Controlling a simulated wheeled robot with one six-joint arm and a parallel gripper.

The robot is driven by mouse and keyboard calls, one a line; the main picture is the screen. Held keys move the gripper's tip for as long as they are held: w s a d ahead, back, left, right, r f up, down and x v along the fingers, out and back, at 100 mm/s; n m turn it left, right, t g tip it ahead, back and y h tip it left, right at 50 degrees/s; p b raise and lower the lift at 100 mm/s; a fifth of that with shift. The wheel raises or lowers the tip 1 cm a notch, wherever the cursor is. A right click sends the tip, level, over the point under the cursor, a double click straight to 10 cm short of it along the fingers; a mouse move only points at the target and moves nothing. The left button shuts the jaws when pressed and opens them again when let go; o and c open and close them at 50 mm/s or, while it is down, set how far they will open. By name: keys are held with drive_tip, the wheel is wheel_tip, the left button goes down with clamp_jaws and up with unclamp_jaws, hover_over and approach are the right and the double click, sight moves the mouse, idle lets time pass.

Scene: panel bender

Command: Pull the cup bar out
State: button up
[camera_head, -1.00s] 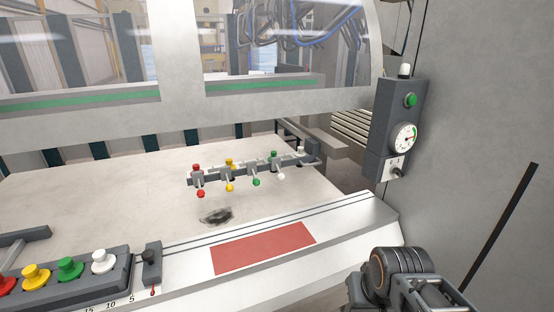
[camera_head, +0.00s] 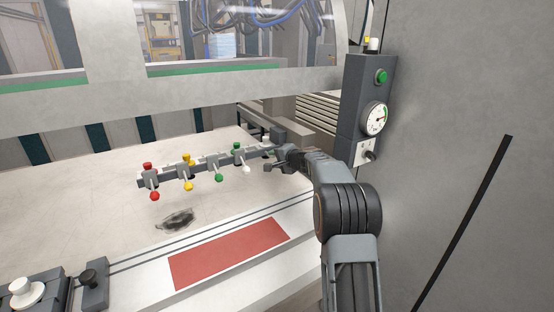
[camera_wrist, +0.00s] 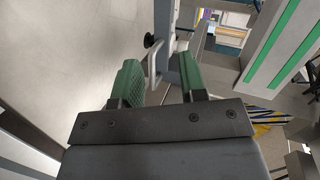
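The cup bar (camera_head: 201,170) is a grey bar lying across the pale table, with red, yellow, green and white knobs along it and small coloured balls on stems at its front. My gripper (camera_head: 273,160) is at the bar's right end, near the white knob. In the wrist view, my gripper (camera_wrist: 160,80) has its two green-padded fingers apart. A pale loop-like handle (camera_wrist: 153,62) with a black knob beside it shows between and just beyond the fingertips. Whether the fingers touch it cannot be told.
A red panel (camera_head: 230,253) lies on the front ledge. The machine's window frame (camera_head: 200,88) crosses above.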

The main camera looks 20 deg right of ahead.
drive_tip(key=w+d+f+m+t+h, duration=0.2)
drive_tip(key=w+d+f+m, duration=0.15)
drive_tip(key=d, duration=0.35)
drive_tip(key=shift+p+x, duration=2.45)
drive_tip(key=shift+x, duration=1.55)
drive_tip(key=shift+w+r, duration=0.1)
drive_tip(key=shift+d, duration=0.1)
clamp_jaws()
